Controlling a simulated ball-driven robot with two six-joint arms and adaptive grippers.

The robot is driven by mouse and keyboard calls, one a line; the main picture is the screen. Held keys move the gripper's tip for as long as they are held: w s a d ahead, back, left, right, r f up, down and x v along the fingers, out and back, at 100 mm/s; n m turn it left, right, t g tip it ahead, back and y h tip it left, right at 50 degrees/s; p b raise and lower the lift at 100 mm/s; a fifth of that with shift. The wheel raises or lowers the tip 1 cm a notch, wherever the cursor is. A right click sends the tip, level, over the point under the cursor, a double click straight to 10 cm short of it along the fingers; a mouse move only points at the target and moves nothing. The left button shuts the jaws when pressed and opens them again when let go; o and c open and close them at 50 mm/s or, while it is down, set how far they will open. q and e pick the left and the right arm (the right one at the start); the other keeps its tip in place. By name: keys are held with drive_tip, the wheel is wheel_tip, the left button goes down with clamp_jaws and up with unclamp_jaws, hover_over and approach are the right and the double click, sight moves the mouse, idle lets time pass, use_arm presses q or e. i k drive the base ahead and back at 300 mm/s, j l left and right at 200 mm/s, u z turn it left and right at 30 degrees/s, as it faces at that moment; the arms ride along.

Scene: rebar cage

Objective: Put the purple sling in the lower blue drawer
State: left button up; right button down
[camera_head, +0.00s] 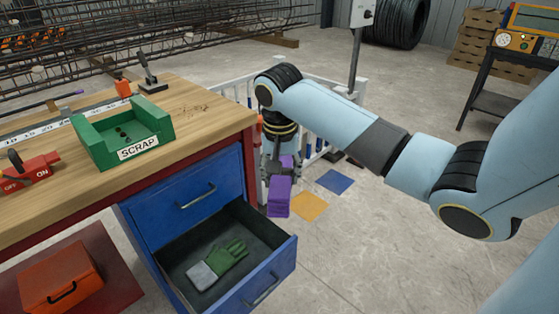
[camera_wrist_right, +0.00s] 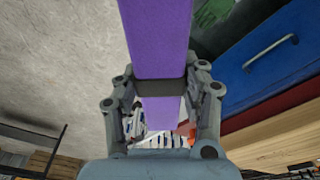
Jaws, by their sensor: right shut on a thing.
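The purple sling (camera_head: 279,196) hangs from my right gripper (camera_head: 277,177), just beyond the right side of the open lower blue drawer (camera_head: 271,281). In the right wrist view the sling (camera_wrist_right: 156,40) runs between the two fingers of the right gripper (camera_wrist_right: 160,88), which is shut on it. A dark band crosses the sling there. The lower drawer is pulled out and holds a green and grey glove (camera_head: 220,264). The upper blue drawer (camera_head: 190,200) is shut; its front also shows in the right wrist view (camera_wrist_right: 275,75). My left gripper is not in view.
The wooden workbench (camera_head: 200,120) carries a green SCRAP tray (camera_head: 122,137) and a red switch box (camera_head: 32,174). A red toolbox (camera_head: 60,280) sits at lower left. A white railing (camera_head: 318,92) stands behind my right gripper.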

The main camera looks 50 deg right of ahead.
sight(236, 281)
drive_tip(key=i+j+z, duration=0.2)
drive_tip(key=z, duration=0.15)
drive_tip(key=i+j+z, duration=0.2)
drive_tip(key=j+z, duration=0.15)
drive_tip(key=i+j+z, duration=0.15)
drive_tip(key=j+z, duration=0.2)
drive_tip(key=i+j+z, duration=0.1)
drive_tip(key=j+z, duration=0.25)
drive_tip(key=i+j, duration=0.1)
drive_tip(key=j, duration=0.5)
